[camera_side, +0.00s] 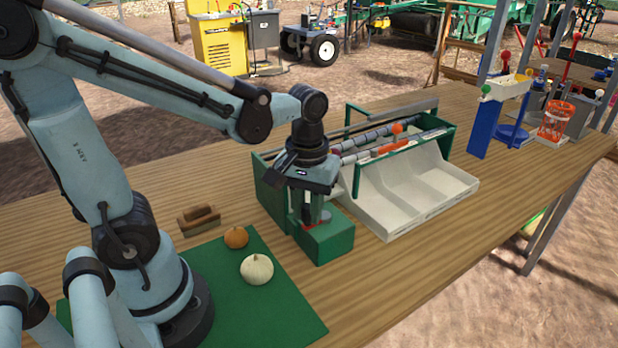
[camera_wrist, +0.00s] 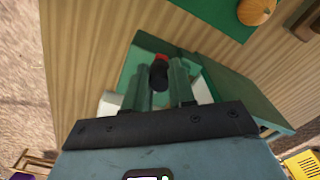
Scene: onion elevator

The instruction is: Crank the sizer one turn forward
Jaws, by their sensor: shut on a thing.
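The sizer has a green frame (camera_side: 274,193) with grey rollers (camera_side: 372,135) and a white sloped tray with compartments (camera_side: 413,190). A green box (camera_side: 328,243) stands at its near end, with a red crank part on its top (camera_side: 322,217). My gripper (camera_side: 310,212) points down over this box. In the wrist view, my gripper's fingers (camera_wrist: 161,76) are shut on the black crank handle (camera_wrist: 158,78), with a red end (camera_wrist: 161,57) just beyond it. The fingers and wrist hide much of the crank in the side view.
A small orange pumpkin (camera_side: 236,237) and a white pumpkin (camera_side: 257,269) sit on the green mat (camera_side: 289,310). A brown wooden block or brush (camera_side: 199,220) lies behind them. Blue stands (camera_side: 485,125) and an orange basket (camera_side: 555,121) stand far right.

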